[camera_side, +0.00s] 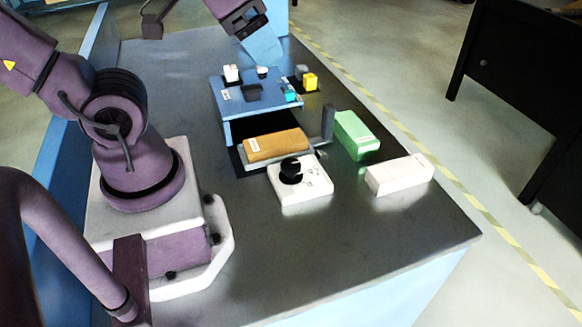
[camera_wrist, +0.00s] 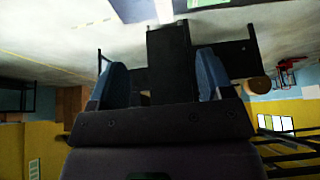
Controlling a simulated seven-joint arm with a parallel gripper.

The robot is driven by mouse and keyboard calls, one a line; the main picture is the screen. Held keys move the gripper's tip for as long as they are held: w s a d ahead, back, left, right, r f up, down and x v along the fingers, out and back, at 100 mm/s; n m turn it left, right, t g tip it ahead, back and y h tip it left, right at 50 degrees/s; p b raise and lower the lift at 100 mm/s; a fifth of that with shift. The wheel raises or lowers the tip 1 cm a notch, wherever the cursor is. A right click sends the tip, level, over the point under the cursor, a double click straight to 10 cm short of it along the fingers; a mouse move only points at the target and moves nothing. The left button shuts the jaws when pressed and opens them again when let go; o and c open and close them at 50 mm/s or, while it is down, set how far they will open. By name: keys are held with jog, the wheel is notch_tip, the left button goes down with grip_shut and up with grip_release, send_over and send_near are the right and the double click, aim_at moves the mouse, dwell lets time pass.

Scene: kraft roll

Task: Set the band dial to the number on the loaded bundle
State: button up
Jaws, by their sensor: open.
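The band dial is a black knob (camera_side: 291,170) on a white block (camera_side: 308,188) with small dark marks, near the middle of the side view. Its setting is too small to read. A brown bundle (camera_side: 277,145) with a white label at its left end lies in front of the blue press (camera_side: 260,103), just behind the dial. The label's number is not legible. My gripper (camera_side: 262,48) is raised above the far end of the table, well away from the dial. Its two blue fingers also show in the wrist view (camera_wrist: 160,75), apart with nothing seen between them.
A green bundle (camera_side: 357,135) and a white bundle (camera_side: 400,175) lie right of the dial. A grey upright plate (camera_side: 327,122) stands beside the brown bundle. The table's front (camera_side: 330,250) is clear.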

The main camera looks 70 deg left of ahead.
jog(key=w+a+f+n+g+h, duration=0.1)
jog(key=w+a+f+n+g, duration=0.3)
jog(key=a+f+n, duration=0.6)
jog(key=n+g+h, duration=0.1)
jog(key=n+h, duration=0.3)
jog(key=n, duration=0.5)
send_near(291, 164)
jog(key=x, duration=0.9)
jog(key=shift+f, duration=0.1)
jog(key=shift+y, duration=0.3)
jog(key=c, duration=0.9)
